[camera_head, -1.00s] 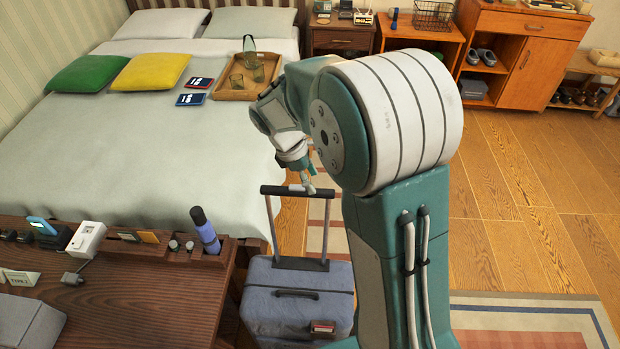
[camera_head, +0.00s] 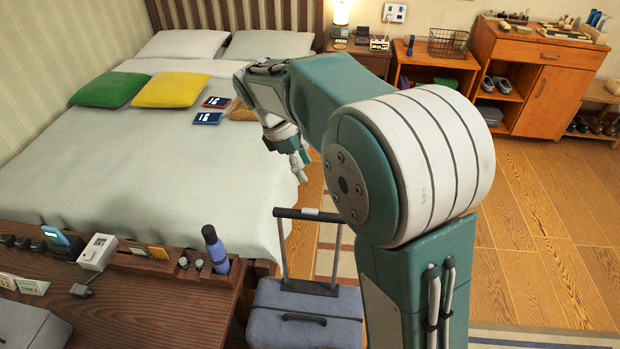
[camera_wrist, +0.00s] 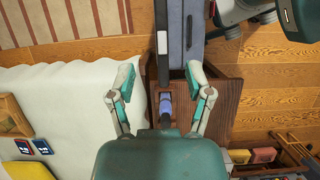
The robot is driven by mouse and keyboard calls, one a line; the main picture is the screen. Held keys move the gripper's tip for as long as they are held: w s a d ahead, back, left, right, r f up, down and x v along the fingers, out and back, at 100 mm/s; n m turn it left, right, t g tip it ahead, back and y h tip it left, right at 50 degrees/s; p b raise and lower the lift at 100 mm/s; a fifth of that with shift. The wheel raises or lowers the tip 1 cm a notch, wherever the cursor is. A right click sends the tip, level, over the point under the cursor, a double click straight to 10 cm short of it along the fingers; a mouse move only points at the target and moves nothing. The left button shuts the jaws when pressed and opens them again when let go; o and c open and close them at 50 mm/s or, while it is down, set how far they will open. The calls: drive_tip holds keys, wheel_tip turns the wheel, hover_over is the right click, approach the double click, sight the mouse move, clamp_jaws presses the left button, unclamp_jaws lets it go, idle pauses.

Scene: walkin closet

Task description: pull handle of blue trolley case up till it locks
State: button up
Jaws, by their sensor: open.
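The blue-grey trolley case (camera_head: 303,318) stands on the floor between the desk and my arm, its lower part cut off by the picture edge. Its pull handle (camera_head: 300,213) is raised on two thin rods above the case top, with a dark crossbar. My gripper (camera_head: 300,168) is above the crossbar, apart from it and empty. In the wrist view, my gripper (camera_wrist: 163,85) has its two fingers wide apart. The handle's crossbar (camera_wrist: 162,15) and part of the case (camera_wrist: 187,25) show beyond the fingertips. I cannot tell from these frames whether the handle is locked.
The bed (camera_head: 150,180) lies to the left and behind the handle. Wooden floor (camera_head: 545,230) is open on the right.

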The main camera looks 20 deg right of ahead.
drive_tip(key=shift+r, duration=0.2)
approach(324, 214)
drive_tip(key=x, duration=0.9)
drive_tip(key=shift+s+d+f, duration=0.1)
drive_tip(key=shift+f, duration=0.15)
clamp_jaws()
